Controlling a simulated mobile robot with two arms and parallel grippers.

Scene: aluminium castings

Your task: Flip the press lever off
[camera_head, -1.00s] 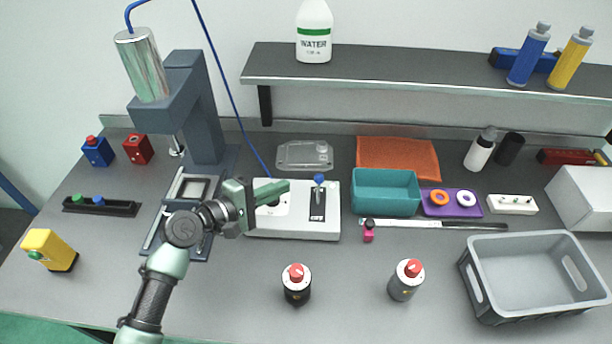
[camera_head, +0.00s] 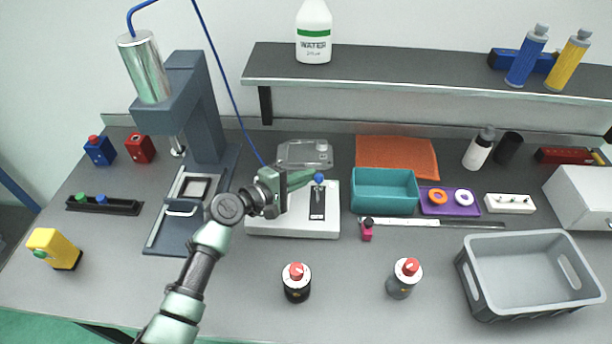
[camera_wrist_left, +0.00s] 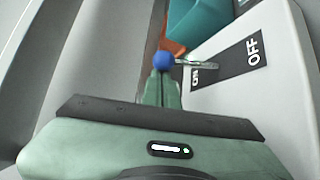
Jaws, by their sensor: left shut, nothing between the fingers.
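The press lever is a thin metal rod with a blue ball knob (camera_head: 318,178) on the white control box (camera_head: 265,224). A black label plate (camera_head: 317,206) sits below it. In the wrist view the knob (camera_wrist_left: 163,61) lies past the ON end of the label (camera_wrist_left: 228,58), with the rod leaning to that side; OFF is at the other end. My left gripper (camera_head: 310,176) is shut and empty, its fingertips right at the knob. In the wrist view the fingertips (camera_wrist_left: 163,86) overlap the knob's near side; I cannot tell whether they touch. My right gripper is out of view.
The press (camera_head: 200,120) with its silver cylinder (camera_head: 145,68) stands left of the box. A teal bin (camera_head: 384,203) is just right of the lever. Two red-topped canisters (camera_head: 297,284) (camera_head: 403,280) stand in front. A grey crate (camera_head: 490,290) is at the right.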

